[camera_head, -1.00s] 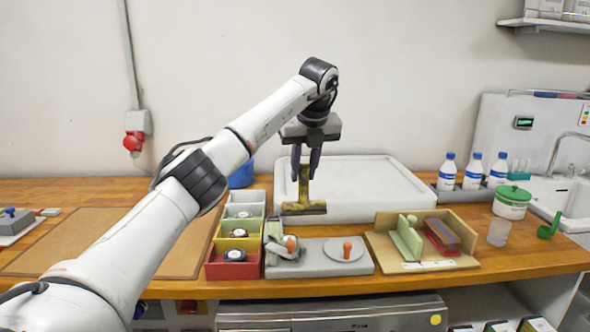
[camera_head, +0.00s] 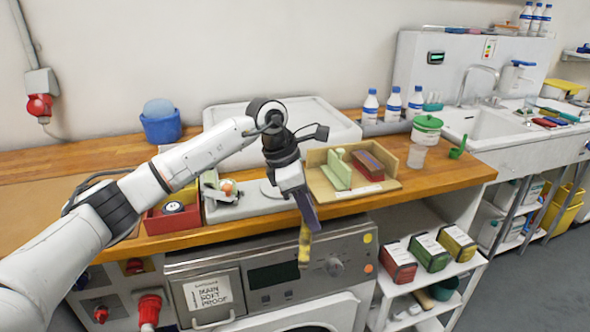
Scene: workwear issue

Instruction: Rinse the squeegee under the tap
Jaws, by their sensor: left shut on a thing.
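My left gripper (camera_head: 306,218) is shut on the squeegee (camera_head: 304,245), a yellow-brown tool seen nearly edge-on. It hangs down in front of the counter's front edge, before the washing machine's control panel. The fingers hide its upper end. The tap (camera_head: 480,82) is a curved metal spout at the right, over the white sink basin (camera_head: 490,124). The squeegee is well to the left of the sink and apart from it. My right gripper does not show.
Between the squeegee and the sink, the wooden counter (camera_head: 440,177) holds a beige tray (camera_head: 391,187), a clear cup (camera_head: 416,156), a green-lidded tub (camera_head: 426,129), a green scoop (camera_head: 458,147) and white bottles (camera_head: 393,104). Open shelves (camera_head: 408,227) with boxes stand below.

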